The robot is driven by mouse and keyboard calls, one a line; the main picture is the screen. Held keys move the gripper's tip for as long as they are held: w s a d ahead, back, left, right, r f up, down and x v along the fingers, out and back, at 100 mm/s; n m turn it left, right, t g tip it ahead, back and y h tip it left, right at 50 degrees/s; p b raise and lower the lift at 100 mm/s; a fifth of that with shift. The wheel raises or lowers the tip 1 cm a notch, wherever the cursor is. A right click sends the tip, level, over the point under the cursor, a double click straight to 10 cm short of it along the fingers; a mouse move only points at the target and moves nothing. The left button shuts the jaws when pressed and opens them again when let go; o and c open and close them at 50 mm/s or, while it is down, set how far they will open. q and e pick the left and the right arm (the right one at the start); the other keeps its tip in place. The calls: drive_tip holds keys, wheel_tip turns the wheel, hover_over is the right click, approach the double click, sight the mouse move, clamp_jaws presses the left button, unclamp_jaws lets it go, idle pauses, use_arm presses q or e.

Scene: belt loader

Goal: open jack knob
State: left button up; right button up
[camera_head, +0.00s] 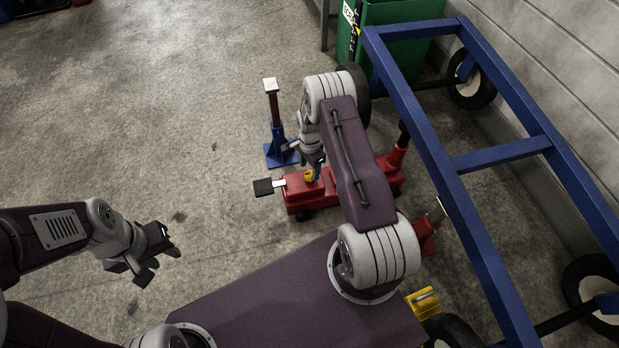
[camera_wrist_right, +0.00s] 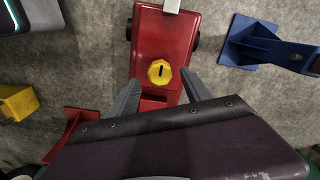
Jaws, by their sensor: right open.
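The red jack (camera_head: 310,191) stands on the floor beside the blue frame, and it also shows in the right wrist view (camera_wrist_right: 165,38). Its knob (camera_wrist_right: 160,72) is yellow with a dark slot on top, and shows small in the head view (camera_head: 309,176). My right gripper (camera_head: 318,170) is over the jack by the knob. In the right wrist view its fingers (camera_wrist_right: 160,95) are apart, one on each side just below the knob in the picture; contact cannot be made out. My left gripper (camera_head: 160,255) hangs empty over bare floor at the left, its fingers apart.
A blue jack stand (camera_head: 278,145) is just behind the red jack. The blue wheeled frame (camera_head: 450,165) runs along the right, before the wall. A green bin (camera_head: 395,45) stands at the back. A yellow block (camera_head: 424,303) lies near the front. The left floor is clear.

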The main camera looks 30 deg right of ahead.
sight(310, 173)
wheel_tip(310, 173, down, 4)
drive_tip(key=shift+f+b, duration=0.25)
drive_tip(key=shift+b, duration=0.75)
use_arm(q)
wheel_tip(310, 173, down, 3)
use_arm(e)
drive_tip(key=shift+r, duration=0.15)
clamp_jaws()
